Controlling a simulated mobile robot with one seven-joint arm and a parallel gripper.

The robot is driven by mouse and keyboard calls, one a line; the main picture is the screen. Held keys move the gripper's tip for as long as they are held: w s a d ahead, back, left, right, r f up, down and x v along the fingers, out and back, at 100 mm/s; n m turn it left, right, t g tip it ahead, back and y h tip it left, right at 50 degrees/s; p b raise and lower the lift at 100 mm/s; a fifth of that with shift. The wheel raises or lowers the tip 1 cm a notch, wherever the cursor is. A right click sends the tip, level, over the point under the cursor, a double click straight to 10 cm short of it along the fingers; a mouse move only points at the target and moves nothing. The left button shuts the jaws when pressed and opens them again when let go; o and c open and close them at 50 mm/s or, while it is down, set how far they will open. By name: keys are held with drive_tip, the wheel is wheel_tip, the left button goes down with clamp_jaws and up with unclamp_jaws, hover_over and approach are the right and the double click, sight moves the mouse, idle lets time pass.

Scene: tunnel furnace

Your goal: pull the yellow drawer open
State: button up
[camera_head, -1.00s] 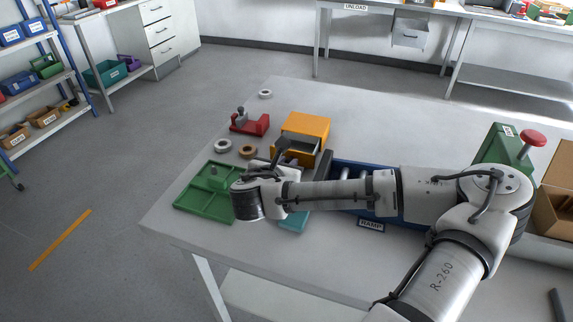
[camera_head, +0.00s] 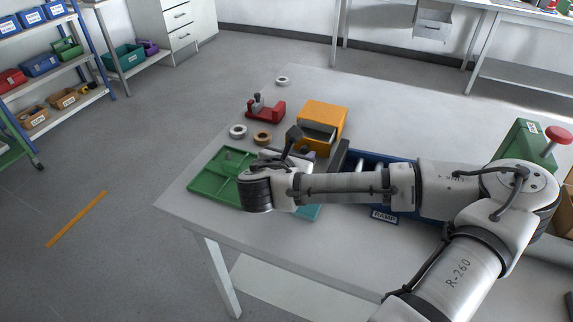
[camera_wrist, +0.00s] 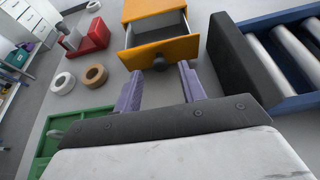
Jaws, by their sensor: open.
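The yellow drawer (camera_wrist: 163,52) is partly out of its yellow-orange cabinet (camera_wrist: 146,8), and its grey inside shows. In the head view the cabinet (camera_head: 324,114) stands on the table with the drawer toward my arm. My wrist hides much of the gripper in the head view.
A blue roller ramp (camera_wrist: 275,88) with a black end plate (camera_wrist: 240,58) is close on the right. The table behind the cabinet is clear.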

drive_tip(key=v, duration=0.6)
drive_tip(key=shift+s+r, duration=0.1)
drive_tip(key=shift+r, duration=0.1)
drive_tip(key=shift+r+p, duration=0.25)
drive_tip(key=shift+p, duration=0.7)
drive_tip(key=p+v, duration=0.2)
drive_tip(key=p, duration=0.5)
drive_tip(key=shift+s, duration=0.1)
drive_tip(key=p+v, duration=0.1)
drive_tip(key=p, duration=0.1)
drive_tip(key=p+v, duration=0.1)
drive_tip(key=p, duration=0.1)
drive_tip(key=shift+s+a+f, duration=0.1)
drive_tip(key=shift+s+f, duration=0.05)
drive_tip(key=shift+s, duration=0.25)
drive_tip(key=shift+f, duration=0.1)
